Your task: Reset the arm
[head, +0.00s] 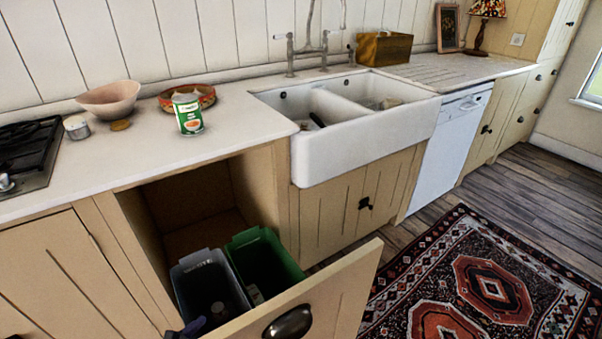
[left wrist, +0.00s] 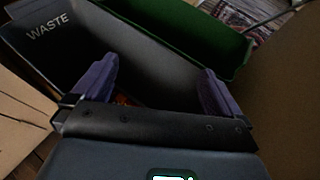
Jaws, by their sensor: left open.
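My left gripper (left wrist: 162,78) is open in the left wrist view, its two purple fingers spread apart with no object held between them. It is over the dark grey bin marked WASTE (left wrist: 80,40). In the head view only a bit of my left gripper (head: 188,328) shows at the bottom edge, by the near side of the grey bin (head: 208,262). A small orange patch shows low in the bin between the fingers, too dark to identify. My right gripper is in neither view.
A green bin (head: 252,240) stands beside the grey one in the pulled-out cabinet drawer, behind its front panel (head: 340,283). Above, the counter holds a green-and-white can (head: 188,112), a pink bowl (head: 108,98) and a patterned dish (head: 205,94). A white sink (head: 345,140) is right.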

